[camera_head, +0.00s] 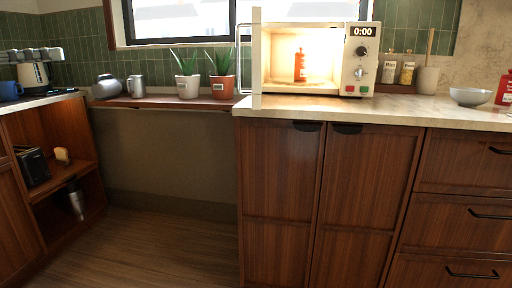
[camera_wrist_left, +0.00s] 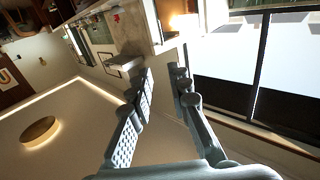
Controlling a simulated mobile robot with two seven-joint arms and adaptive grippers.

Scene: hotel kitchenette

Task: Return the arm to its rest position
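My left gripper (camera_head: 60,54) shows at the far left edge of the head view, in front of the tiled wall and above the left counter. In the left wrist view its two fingers (camera_wrist_left: 164,75) stand apart with nothing between them, so it is open and empty. My right gripper is in neither view. The microwave (camera_head: 357,60) stands on the right counter, its door (camera_head: 256,58) swung open and its display reading 0:00. An orange-red bottle (camera_head: 300,66) stands upright inside the lit cavity, well apart from my gripper.
Potted plants (camera_head: 187,86) (camera_head: 222,88) stand on the ledge under the window. Jars and a bowl (camera_head: 469,97) stand right of the microwave. The floor (camera_head: 150,245) is clear.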

